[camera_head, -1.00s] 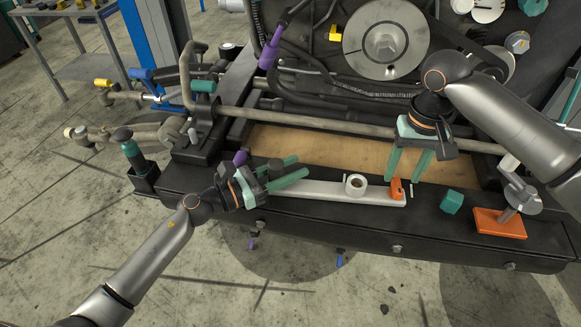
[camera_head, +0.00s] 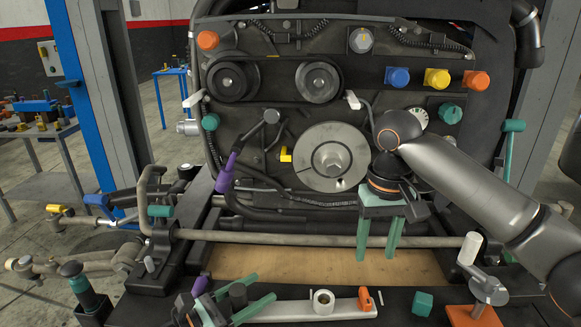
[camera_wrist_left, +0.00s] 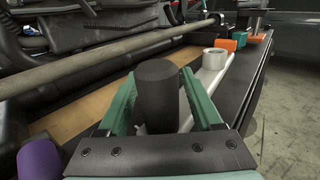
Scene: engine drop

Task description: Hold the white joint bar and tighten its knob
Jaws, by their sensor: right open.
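The white joint bar (camera_head: 340,311) lies along the black front ledge, with a white ring (camera_head: 322,302) and an upright orange piece (camera_head: 365,299) on it. A dark cylindrical knob (camera_head: 238,296) stands at its left; the wrist view shows this knob (camera_wrist_left: 157,92) between my left gripper's green fingers. My left gripper (camera_head: 263,289) is open, with visible gaps beside the knob. I cannot tell whether the knob joins the bar, whose left part is hidden by the gripper. My right gripper (camera_head: 377,256) is open and empty, pointing down above and behind the bar's right end.
A teal block (camera_head: 422,303) and an orange plate (camera_head: 473,317) with a metal fitting sit right of the bar. A long pipe (camera_head: 300,239) crosses behind the ledge, above a brown board (camera_head: 300,264). The engine block (camera_head: 270,150) rises behind.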

